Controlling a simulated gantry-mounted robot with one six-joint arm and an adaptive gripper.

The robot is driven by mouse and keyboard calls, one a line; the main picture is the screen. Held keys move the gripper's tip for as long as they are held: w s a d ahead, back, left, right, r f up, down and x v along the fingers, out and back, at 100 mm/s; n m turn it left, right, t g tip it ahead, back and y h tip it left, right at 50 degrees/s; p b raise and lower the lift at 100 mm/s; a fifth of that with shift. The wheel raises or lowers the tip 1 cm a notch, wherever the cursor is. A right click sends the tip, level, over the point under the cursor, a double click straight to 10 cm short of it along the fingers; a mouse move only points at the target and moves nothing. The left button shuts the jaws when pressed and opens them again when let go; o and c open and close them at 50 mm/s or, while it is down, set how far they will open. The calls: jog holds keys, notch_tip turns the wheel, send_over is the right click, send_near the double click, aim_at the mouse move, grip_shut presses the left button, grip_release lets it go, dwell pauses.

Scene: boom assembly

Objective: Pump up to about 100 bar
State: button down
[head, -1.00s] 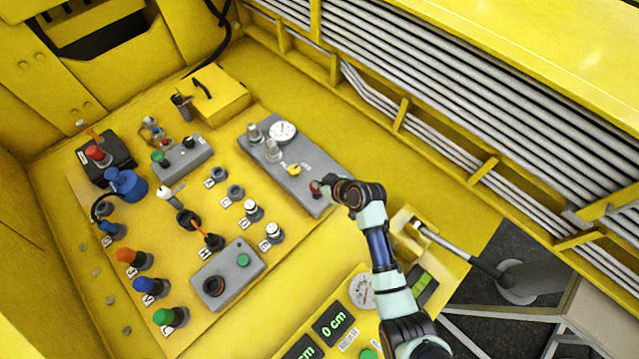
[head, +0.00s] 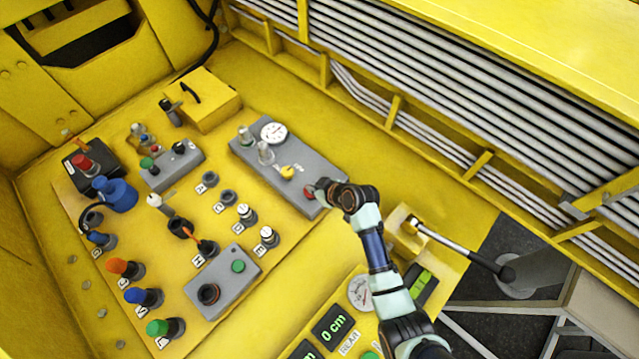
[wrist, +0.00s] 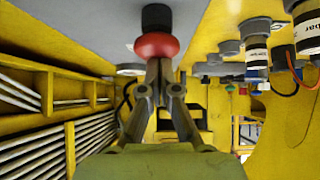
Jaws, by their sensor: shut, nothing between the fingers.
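My gripper (head: 321,186) is at the red knob (head: 309,192) on the right end of the grey panel (head: 255,165). In the wrist view my gripper (wrist: 158,68) is shut, with its fingertips against or just in front of the red knob (wrist: 156,45); I cannot tell if they touch. Nothing is between the fingers. A round white gauge (head: 273,133) sits at the panel's far end; its reading is too small to tell. A lever (head: 455,243) with a black grip reaches right from a yellow bracket (head: 400,232).
The grey panel also carries two metal knobs (head: 265,152) and a yellow knob (head: 288,172). Several coloured knobs and a grey box with a green button (head: 238,266) stand to the left. A second gauge (head: 361,292) and displays (head: 333,327) lie below my arm. White pipes run behind.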

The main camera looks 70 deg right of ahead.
notch_tip(320, 180, up, 4)
jog(key=p, duration=0.3)
jog(key=shift+a+r, duration=0.1)
jog(key=shift+r, duration=0.1)
jog(key=v, duration=0.9)
jog(key=shift+s+b, duration=0.25)
jog(key=shift+b, duration=0.15)
jog(key=shift+a+r, duration=0.1)
jog(key=shift+r, duration=0.05)
